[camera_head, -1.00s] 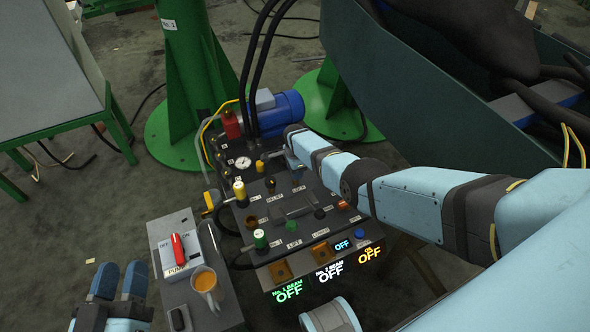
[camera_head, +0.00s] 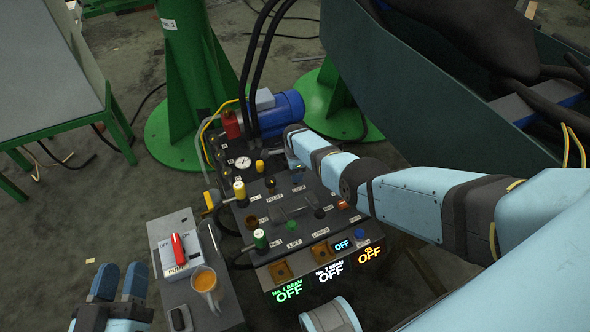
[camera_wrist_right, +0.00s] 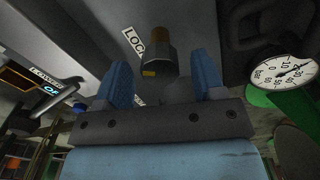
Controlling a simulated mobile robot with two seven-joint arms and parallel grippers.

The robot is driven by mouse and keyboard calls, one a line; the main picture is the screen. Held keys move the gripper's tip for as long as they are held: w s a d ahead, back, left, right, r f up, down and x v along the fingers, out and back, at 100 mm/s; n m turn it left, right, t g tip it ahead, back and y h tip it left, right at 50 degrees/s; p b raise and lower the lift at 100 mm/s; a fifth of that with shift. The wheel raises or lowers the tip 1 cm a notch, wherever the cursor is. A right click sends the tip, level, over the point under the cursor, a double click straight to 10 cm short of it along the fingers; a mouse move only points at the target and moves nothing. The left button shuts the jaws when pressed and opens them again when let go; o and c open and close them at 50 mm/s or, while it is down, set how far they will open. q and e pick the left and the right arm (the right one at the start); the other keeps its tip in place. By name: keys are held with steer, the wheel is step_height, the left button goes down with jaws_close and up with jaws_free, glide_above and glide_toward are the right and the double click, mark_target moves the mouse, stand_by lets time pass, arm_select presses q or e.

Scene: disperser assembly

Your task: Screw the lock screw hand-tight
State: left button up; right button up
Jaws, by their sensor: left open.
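The lock screw (camera_wrist_right: 158,58) shows in the right wrist view as a dark cylindrical head with a yellow mark on a brass shaft, beside a label reading LOCK (camera_wrist_right: 134,41). My right gripper (camera_wrist_right: 162,75) is open, with one blue finger on each side of the screw head and visible gaps between. In the head view my right gripper (camera_head: 292,162) is at the rear right of the control console (camera_head: 277,235), and I cannot make out the lock screw there. My left gripper (camera_head: 119,283) is open and empty at the lower left, apart from the console.
A pump box (camera_head: 176,225) with a red switch (camera_head: 178,248) and an orange-filled mug (camera_head: 206,283) stands left of the console. A pressure gauge (camera_wrist_right: 284,72) is right of my right gripper. Knobs, levers and a blue motor (camera_head: 283,112) surround the work area.

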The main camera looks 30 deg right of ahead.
steer(key=shift+r+p, duration=0.4)
steer(key=shift+r, duration=0.15)
step_height(320, 180, up, 7)
steer(key=p, duration=0.5)
steer(key=shift+r, duration=0.2)
arm_select(q)
steer(key=s+a+f+g+y+p, duration=0.2)
steer(key=a+f+g+y, duration=0.2)
steer(key=f, duration=0.5)
steer(key=shift+s+a+f+g+p, duration=0.3)
steer(key=shift+a+g+p, duration=0.15)
steer(key=shift+g, duration=0.15)
arm_select(e)
steer(key=shift+r, duration=2.65)
